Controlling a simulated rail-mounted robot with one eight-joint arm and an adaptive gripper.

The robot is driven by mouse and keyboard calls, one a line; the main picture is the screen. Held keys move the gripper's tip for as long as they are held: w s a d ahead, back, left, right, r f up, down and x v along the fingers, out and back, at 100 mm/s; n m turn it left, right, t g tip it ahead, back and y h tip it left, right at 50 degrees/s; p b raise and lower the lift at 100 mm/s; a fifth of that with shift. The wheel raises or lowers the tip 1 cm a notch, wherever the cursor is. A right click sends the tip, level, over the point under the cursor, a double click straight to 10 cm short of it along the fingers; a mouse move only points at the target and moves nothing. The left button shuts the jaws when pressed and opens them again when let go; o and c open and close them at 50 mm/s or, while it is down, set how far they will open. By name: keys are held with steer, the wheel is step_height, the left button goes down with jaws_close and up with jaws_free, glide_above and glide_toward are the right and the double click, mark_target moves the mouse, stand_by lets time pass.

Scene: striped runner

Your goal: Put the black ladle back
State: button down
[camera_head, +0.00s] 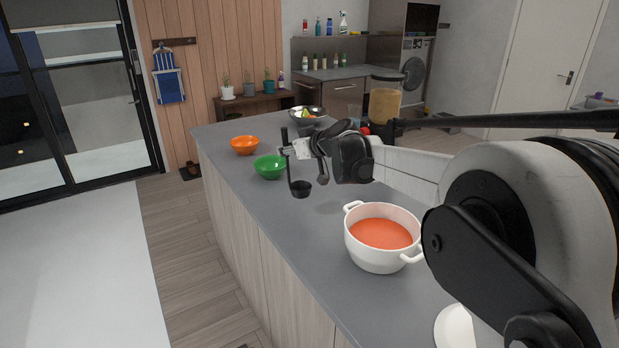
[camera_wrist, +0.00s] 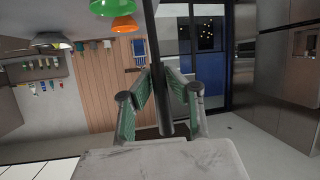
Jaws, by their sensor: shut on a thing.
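The black ladle (camera_head: 301,189) hangs upright, bowl down, in my gripper (camera_head: 288,151). Its bowl is above the grey counter, between the green bowl and the white pot, apart from both. In the wrist view the dark ladle handle (camera_wrist: 156,40) runs between the two green-padded fingers of my gripper (camera_wrist: 158,77), which are shut on it. The white pot (camera_head: 368,255) holds orange-red soup and stands on the counter to the right of and nearer than the ladle.
The grey counter (camera_head: 305,250) is bare left of the pot. A green bowl (camera_head: 270,168), an orange bowl (camera_head: 244,146) and a metal bowl (camera_head: 307,113) with vegetables stand farther back. A blender (camera_head: 385,104) stands behind my wrist. A white object (camera_head: 454,328) is at the near right.

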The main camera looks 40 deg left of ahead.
steer(key=shift+w+d+f, duration=0.65)
steer(key=shift+w+f, duration=0.1)
steer(key=shift+f, duration=0.5)
steer(key=shift+w+d+f, duration=0.7)
steer(key=shift+f, duration=0.6)
steer(key=shift+w+d+f, duration=0.65)
steer(key=shift+w+f, duration=0.1)
steer(key=shift+f, duration=0.5)
steer(key=shift+f, duration=0.15)
steer(key=c, duration=1.7)
jaws_free()
steer(key=shift+c, duration=0.2)
steer(key=shift+d+r, duration=0.1)
steer(key=shift+r, duration=0.1)
steer(key=v, duration=1.2)
